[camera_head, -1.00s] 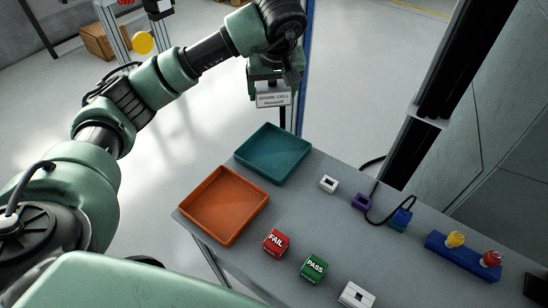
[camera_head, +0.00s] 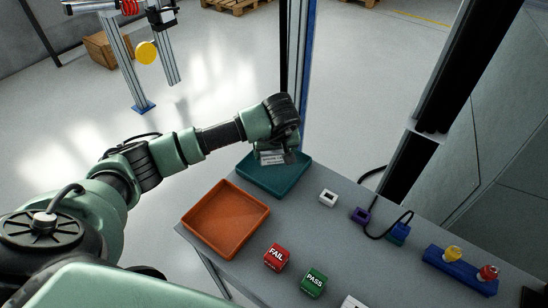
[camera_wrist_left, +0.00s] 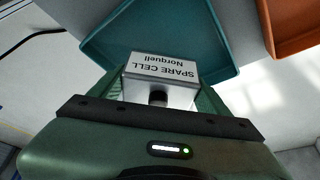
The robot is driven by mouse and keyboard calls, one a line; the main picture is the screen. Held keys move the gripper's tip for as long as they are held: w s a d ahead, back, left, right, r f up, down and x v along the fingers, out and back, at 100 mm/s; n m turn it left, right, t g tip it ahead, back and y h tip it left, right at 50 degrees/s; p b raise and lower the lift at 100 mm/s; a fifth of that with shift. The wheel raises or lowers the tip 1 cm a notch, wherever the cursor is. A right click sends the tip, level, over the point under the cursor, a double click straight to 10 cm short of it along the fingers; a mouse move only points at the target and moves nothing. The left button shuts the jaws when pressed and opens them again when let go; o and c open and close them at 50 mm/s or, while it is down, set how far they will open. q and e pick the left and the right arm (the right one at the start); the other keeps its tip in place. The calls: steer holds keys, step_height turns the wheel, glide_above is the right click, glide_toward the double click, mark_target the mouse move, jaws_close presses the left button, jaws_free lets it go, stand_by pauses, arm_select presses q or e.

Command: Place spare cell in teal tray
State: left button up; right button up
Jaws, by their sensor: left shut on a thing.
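The spare cell (camera_head: 272,158) is a light grey block with a printed label. It also shows in the left wrist view (camera_wrist_left: 160,78), where its label reads upside down. My left gripper (camera_head: 275,150) is shut on it and holds it over the teal tray (camera_head: 262,185), toward its far side. In the left wrist view the teal tray (camera_wrist_left: 215,30) lies behind the cell. I cannot tell whether the cell touches the tray floor. The gripper hides part of the tray's far rim. My right gripper is not in view.
An orange tray (camera_head: 226,222) sits beside the teal one. A red FAIL block (camera_head: 277,257) and a green PASS block (camera_head: 313,282) stand nearer on the grey table (camera_head: 345,240). A small white part (camera_head: 328,198) lies right of the teal tray. A blue profile post stands behind the tray.

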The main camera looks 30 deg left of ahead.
mark_target(274, 159)
arm_select(q)
step_height(274, 159, down, 2)
steer(key=shift+f, duration=0.5)
steer(key=shift+w, duration=0.1)
steer(key=o, duration=2.1)
steer(key=shift+f, duration=0.15)
